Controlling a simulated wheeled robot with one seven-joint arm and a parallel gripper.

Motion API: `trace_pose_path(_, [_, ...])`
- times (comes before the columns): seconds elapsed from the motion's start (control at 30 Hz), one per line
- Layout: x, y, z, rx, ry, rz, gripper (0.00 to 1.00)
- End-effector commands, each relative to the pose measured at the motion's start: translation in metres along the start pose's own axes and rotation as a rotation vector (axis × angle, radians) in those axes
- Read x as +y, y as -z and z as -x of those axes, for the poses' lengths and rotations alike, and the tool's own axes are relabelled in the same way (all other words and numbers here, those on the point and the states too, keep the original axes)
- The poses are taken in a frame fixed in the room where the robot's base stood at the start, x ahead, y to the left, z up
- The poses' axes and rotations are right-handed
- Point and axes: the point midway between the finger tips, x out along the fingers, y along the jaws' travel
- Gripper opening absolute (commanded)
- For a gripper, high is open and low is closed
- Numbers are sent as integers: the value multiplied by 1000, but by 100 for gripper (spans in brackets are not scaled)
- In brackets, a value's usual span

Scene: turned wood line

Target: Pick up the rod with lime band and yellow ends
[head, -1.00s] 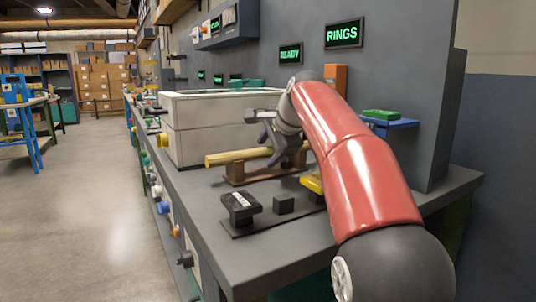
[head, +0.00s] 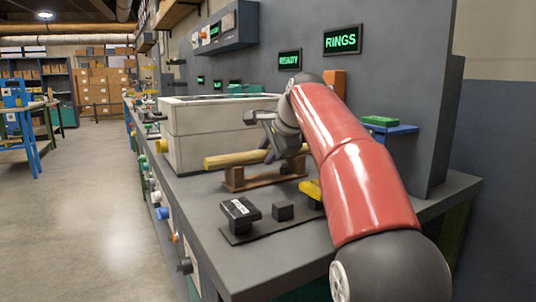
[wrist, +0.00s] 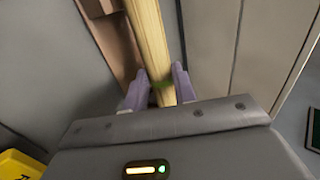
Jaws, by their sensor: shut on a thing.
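The rod (head: 232,160) is pale yellow wood and lies level at a brown wooden cradle (head: 262,176) on the bench.
A white box (head: 205,130) stands close behind the rod. In front are a black switch block (head: 240,214), a small black cube (head: 283,211) and a yellow piece (head: 311,192). A blue shelf with a green block (head: 380,121) juts from the grey panel on the right.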

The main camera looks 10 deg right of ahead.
Motion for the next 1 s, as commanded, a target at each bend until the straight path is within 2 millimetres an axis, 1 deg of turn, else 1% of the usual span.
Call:
trace_pose_path(0.2, [-37, 1, 36, 2, 4, 1, 1])
trace_pose_path(0.27, [-41, 1, 39, 2, 4, 2, 1])
trace_pose_path(0.33, [-48, 1, 47, 2, 4, 2, 1])
trace_pose_path(0.6, [-61, 1, 58, 0, 3, 1, 1])
trace_pose_path(1.0, [-64, 0, 64, 0, 2, 1, 1])
